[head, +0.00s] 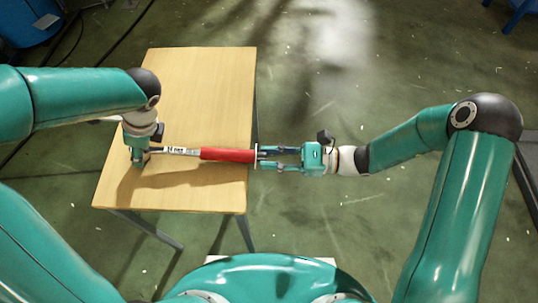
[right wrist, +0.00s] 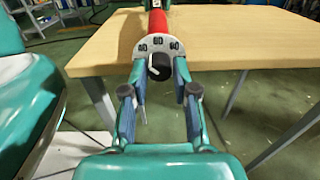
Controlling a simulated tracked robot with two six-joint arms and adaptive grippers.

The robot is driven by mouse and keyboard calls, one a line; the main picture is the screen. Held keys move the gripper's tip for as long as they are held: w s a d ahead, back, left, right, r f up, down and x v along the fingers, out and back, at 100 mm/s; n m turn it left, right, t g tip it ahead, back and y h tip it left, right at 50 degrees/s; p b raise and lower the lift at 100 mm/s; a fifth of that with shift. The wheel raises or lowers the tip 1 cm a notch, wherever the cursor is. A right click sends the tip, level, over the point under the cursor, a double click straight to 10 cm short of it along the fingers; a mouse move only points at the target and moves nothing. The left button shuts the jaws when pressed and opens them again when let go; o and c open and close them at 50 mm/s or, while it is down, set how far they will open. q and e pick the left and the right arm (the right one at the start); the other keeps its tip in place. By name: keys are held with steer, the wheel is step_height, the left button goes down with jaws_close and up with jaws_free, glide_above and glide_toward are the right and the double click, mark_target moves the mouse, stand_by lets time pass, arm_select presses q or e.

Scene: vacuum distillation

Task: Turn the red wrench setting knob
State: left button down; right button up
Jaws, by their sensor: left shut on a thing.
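The torque wrench has a red handle (head: 227,155) and a silver shaft (head: 175,151). It lies level, left to right, over the table's near part. My left gripper (head: 138,158) points down and is shut on the wrench's left end, hiding its head. At the right end is a pale disc (right wrist: 158,45) with printed numbers and a black setting knob (right wrist: 160,67) at its centre. My right gripper (head: 262,157) is open at that end, pointing left. In the right wrist view its fingers stand on either side of the knob, apparently with gaps.
The light wooden table (head: 205,90) is otherwise bare, and its right edge lies just under the handle's end. A blue bin (head: 30,20) stands at the far left. The floor (head: 340,90) right of the table is open.

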jaws_close()
steer(key=shift+n, duration=0.3)
steer(key=shift+n+t+y, duration=0.3)
steer(key=shift+n+t, duration=0.2)
steer(key=shift+n, duration=3.2)
steer(key=shift+s, duration=0.1)
steer(key=o, duration=0.6)
jaws_free()
